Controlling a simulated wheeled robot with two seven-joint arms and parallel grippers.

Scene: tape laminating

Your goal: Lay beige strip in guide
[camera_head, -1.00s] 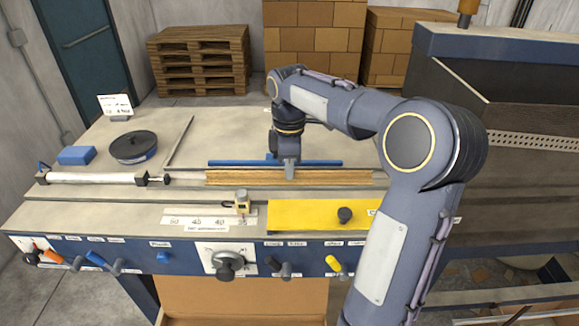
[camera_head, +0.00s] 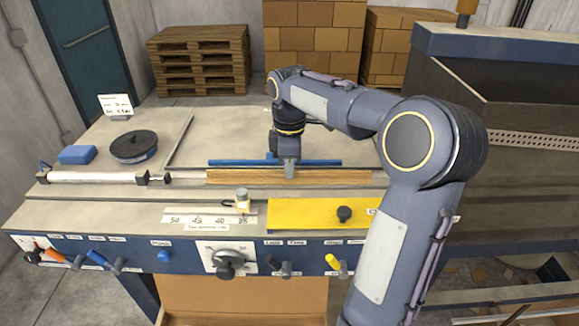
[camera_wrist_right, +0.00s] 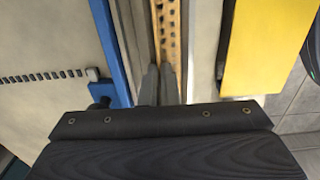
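The beige strip (camera_head: 240,176) is long and wood-coloured. It lies lengthwise along the guide channel on the bench, in front of a blue bar (camera_head: 225,163). My right gripper (camera_head: 289,173) points down at the strip's middle. In the right wrist view the strip (camera_wrist_right: 168,28) shows a row of dark marks, and my right gripper's fingers (camera_wrist_right: 159,75) are close together at it, with the strip's edge seemingly between them. The fingertips' contact and whether the strip sits fully down in the guide cannot be seen clearly. My left gripper is not in view.
A yellow plate (camera_head: 300,214) with a black knob (camera_head: 344,214) lies in front of the strip. A small beige stop block (camera_head: 242,199) stands by the scale. A white roller (camera_head: 95,177), a black disc (camera_head: 133,146) and a blue block (camera_head: 77,155) are at left.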

